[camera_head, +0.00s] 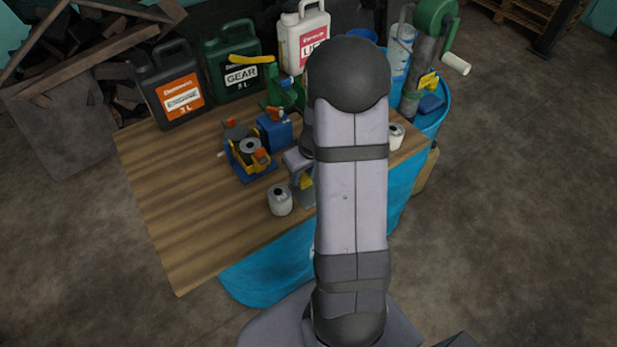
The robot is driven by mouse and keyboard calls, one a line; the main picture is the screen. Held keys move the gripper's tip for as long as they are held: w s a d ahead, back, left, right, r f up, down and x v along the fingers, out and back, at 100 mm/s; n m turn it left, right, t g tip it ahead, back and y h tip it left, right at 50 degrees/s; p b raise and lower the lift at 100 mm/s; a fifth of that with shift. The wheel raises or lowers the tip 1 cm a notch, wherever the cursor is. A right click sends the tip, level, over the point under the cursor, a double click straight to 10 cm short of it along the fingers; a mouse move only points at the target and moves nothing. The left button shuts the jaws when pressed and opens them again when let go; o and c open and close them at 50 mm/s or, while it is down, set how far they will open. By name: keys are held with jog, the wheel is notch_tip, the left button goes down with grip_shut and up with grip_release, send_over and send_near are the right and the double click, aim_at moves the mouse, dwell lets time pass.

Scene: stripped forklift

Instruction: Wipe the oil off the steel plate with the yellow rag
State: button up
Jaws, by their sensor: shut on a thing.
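My gripper (302,172) shows only in part, just left of my upper arm, pointing down over the table. It is shut on the yellow rag (307,182), of which a small patch shows below it. The grey steel plate (303,196) shows as a narrow strip under the rag; my arm covers the rest. The rag is at or just above the plate; I cannot tell if they touch. No oil can be made out on the visible strip.
The wooden table (185,235) is clear at its front left. A white roll-like can (280,200) stands close left of the plate. A blue-and-yellow device (250,155) stands behind it. Large black (168,85), green (233,65) and white (303,35) canisters line the back.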

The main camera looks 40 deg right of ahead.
jog(key=shift+w, duration=0.45)
jog(key=shift+s+f+b, duration=0.15)
jog(key=shift+s+b, duration=0.1)
jog(key=shift+b, duration=0.2)
jog(key=shift+s+b, duration=1.6)
jog(key=shift+s, duration=1.85)
jog(key=p+v, duration=0.2)
jog(key=v, duration=0.2)
jog(key=shift+w+r+p, duration=0.3)
jog(key=shift+w+p, duration=0.05)
jog(key=shift+p, duration=0.05)
notch_tip(320, 180, up, 4)
jog(key=p, duration=0.3)
jog(key=shift+r, duration=0.1)
jog(key=shift+w, duration=0.1)
